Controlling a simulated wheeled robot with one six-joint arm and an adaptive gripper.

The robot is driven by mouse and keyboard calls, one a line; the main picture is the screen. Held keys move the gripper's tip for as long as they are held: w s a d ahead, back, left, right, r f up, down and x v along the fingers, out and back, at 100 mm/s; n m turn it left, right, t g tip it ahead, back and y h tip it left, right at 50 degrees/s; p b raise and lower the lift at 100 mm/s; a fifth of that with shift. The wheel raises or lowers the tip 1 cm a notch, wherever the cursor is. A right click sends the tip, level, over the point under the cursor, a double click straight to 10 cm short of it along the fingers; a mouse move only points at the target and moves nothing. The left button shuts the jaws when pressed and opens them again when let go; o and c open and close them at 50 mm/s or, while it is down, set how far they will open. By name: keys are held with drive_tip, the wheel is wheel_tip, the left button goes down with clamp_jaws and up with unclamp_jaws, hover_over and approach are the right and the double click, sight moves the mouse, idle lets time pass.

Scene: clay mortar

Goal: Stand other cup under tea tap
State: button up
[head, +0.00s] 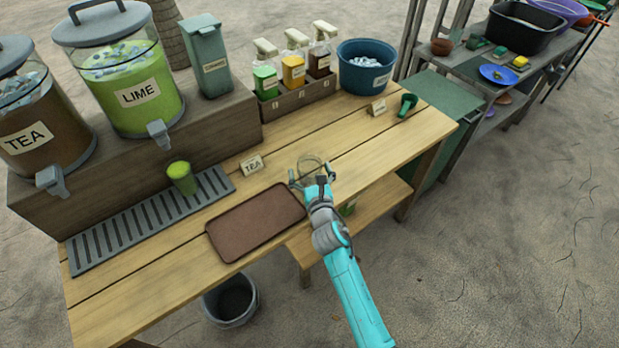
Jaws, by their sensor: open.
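A clear, empty-looking cup (309,163) stands on the wooden table beside the small TEA card (252,165). My gripper (311,180) is open at the cup, with its fingers at the cup's near side; I cannot tell whether they touch it. A green-filled cup (182,178) stands on the slotted drip tray (150,222), below and a little right of the LIME dispenser's tap (160,134). The TEA dispenser (38,118) is at the far left, with its grey tap (51,180) over the tray's left part.
A brown tray (256,222) lies between the drip tray and my arm. A rack of bottles (297,92) and a blue ice tub (365,68) stand behind. A green scoop (407,104) lies at right. The drip tray's left part is clear.

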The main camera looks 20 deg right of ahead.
drive_tip(key=c, duration=1.3)
